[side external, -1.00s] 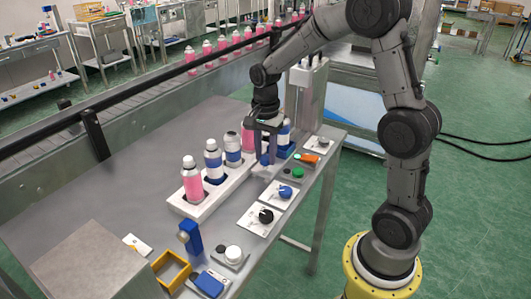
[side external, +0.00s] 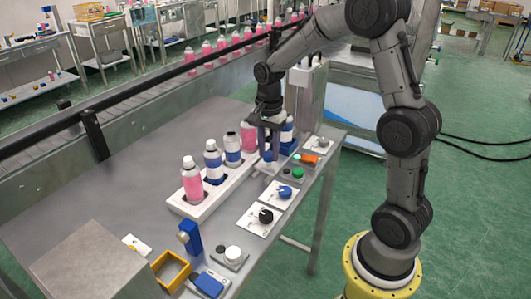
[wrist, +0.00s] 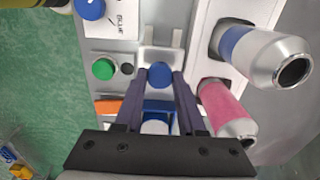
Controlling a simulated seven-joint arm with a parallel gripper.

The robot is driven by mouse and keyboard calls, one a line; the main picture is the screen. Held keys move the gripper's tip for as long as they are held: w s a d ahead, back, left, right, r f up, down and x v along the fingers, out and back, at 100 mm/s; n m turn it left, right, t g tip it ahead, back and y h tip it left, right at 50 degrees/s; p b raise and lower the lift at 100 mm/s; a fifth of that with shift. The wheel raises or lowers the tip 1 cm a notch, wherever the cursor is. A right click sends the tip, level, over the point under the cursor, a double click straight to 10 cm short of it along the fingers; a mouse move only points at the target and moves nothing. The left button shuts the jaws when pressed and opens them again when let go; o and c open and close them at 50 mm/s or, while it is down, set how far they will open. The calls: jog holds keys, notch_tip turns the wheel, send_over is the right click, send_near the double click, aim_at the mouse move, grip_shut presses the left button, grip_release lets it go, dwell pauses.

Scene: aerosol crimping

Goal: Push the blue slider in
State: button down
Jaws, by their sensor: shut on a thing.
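The blue slider (wrist: 160,75) shows in the wrist view as a round blue knob on a pale grey base with two rails. It sits between the tips of my gripper (wrist: 160,84), which is shut on it. In the side external view my gripper (side external: 269,148) points down at the right edge of the table, just beside the white bottle rack. There the slider (side external: 269,156) is partly hidden by the fingers.
The white rack (side external: 190,209) holds several bottles close to my fingers. A blue holder (wrist: 157,106) with a bottle stands just behind the slider. A green button (wrist: 103,69), an orange switch (wrist: 107,106) and a blue dial (wrist: 90,8) lie alongside.

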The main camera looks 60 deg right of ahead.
jog(key=d, duration=1)
jog(key=shift+d+r, duration=0.1)
jog(key=shift+d, duration=0.25)
jog(key=c, duration=0.5)
grip_release()
notch_tip(320, 180, up, 14)
jog(key=shift+f, duration=0.1)
jog(key=shift+a, duration=0.15)
